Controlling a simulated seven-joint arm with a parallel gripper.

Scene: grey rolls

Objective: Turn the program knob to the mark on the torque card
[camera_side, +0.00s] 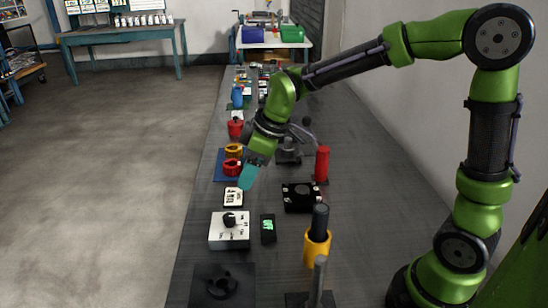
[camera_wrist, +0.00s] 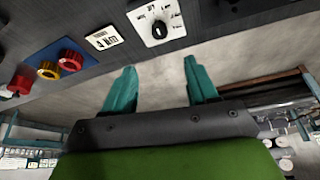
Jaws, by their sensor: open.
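The program knob (camera_side: 230,219) is black and sits on top of a white box (camera_side: 228,238) at the front left of the bench. In the wrist view the knob (camera_wrist: 159,29) has a light pointer line, with dark marks on the white face (camera_wrist: 174,16) around it. A small white card with dark marks (camera_side: 233,197) lies just behind the box; it also shows in the wrist view (camera_wrist: 104,38). I cannot read its marks. My gripper (camera_side: 247,181) has teal fingers. It is above the card area, behind the knob and apart from it. In the wrist view its fingers (camera_wrist: 160,66) are spread and empty.
A dark device with a green display (camera_side: 267,228) stands right of the box. A yellow cup with a black-topped tool (camera_side: 317,245), a black plate (camera_side: 300,197) and a red cylinder (camera_side: 322,163) are further right. Red and yellow round parts (camera_side: 232,165) sit on a blue mat behind.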

